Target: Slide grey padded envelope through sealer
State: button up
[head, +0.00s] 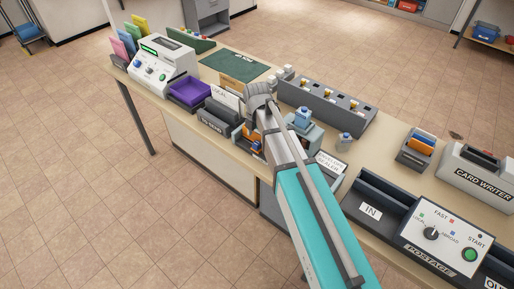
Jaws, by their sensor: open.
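My gripper (256,137) is over the middle of the counter, in front of a white label card. It is open, but its fingers are small and partly hidden by my arm. The sealer's label (330,163) stands at the counter's front edge, just right of my arm. My arm covers part of the area beside it, so I cannot make out the sealer's slot. I cannot pick out the grey padded envelope for sure; it may be hidden by my arm or among the dark trays.
A postage machine (444,239) and card writer (479,173) stand at the right. A purple tray (190,91) and a white machine (163,66) stand at the left. A long grey slotted unit (327,103) lies behind my arm. A green mat (234,64) leaves some flat room.

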aim_at(257, 143)
jog(key=shift+f+b, duration=2)
jog(key=shift+f, duration=0.25)
grip_shut()
